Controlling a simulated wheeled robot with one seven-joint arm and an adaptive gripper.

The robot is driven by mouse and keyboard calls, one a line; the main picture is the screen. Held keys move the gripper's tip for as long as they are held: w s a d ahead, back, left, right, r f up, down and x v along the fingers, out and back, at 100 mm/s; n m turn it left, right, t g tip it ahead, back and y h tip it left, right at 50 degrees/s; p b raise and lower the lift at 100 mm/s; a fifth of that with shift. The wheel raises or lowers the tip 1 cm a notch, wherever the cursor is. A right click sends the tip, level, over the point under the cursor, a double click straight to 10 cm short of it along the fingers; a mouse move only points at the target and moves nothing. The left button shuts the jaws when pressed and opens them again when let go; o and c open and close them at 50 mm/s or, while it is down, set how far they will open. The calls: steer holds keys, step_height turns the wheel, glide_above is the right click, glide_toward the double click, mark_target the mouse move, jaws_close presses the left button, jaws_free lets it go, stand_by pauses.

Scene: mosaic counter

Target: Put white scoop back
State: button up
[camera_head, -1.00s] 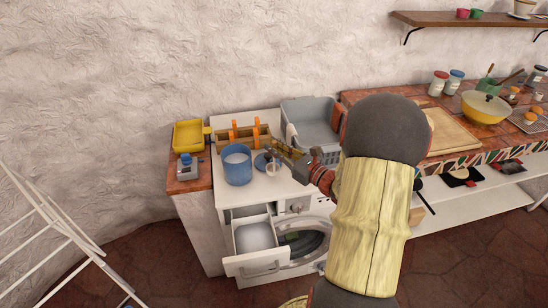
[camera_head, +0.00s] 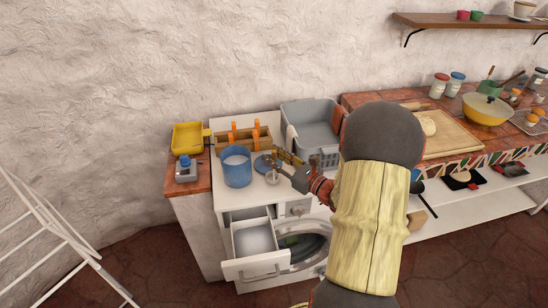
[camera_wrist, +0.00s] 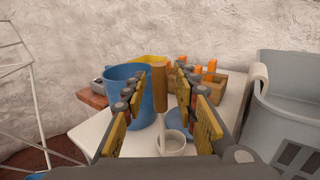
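The white scoop (camera_wrist: 172,143) has a round cup and an upright tan handle (camera_wrist: 159,85). It is on or just above the washing machine top, beside the blue tub (camera_wrist: 130,90); contact underneath is unclear. In the head view the scoop (camera_head: 272,178) is small, right of the blue tub (camera_head: 237,166). My gripper (camera_wrist: 160,78) is open, with a finger on each side of the handle and visible gaps. In the head view my gripper (camera_head: 285,163) is just above and right of the scoop. A blue disc (camera_head: 263,164) lies behind the scoop.
A wooden rack with orange pegs (camera_head: 243,139) stands behind the tub. A grey basket (camera_head: 311,124) is close to the right. A yellow tray (camera_head: 188,138) is at the left. The washing machine's drawer (camera_head: 257,268) is pulled out in front, holding white powder.

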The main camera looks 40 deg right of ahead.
steer(key=shift+r, duration=0.25)
steer(key=s+p, duration=0.4)
steer(key=s, duration=0.8)
steer(key=w+a+r+n+g+y, duration=0.25)
steer(key=a+n+y, duration=0.2)
steer(key=a, duration=0.35)
steer(key=w+a+r+n+g+y, duration=0.1)
steer(key=w+a+n+g+y, duration=0.15)
steer(key=a+n, duration=0.35)
steer(key=s+a+n+g+y, duration=0.1)
steer(key=s+a+n+g, duration=0.1)
steer(key=a+n+g, duration=0.35)
steer(key=s+a+n+g, duration=0.2)
steer(key=s+a, duration=0.1)
steer(key=a, duration=0.6)
steer(key=s+a+r+n+g+h, duration=0.3)
steer(key=s+a+n+h, duration=0.3)
steer(key=n, duration=0.4)
step_height(320, 180, up, 6)
steer(key=s+d+n+t+h, duration=0.2)
steer(key=n+t+h, duration=0.1)
steer(key=n, duration=0.4)
steer(key=shift+d+r+n, duration=0.25)
steer(key=shift+d+n, duration=0.05)
steer(key=shift+d, duration=0.1)
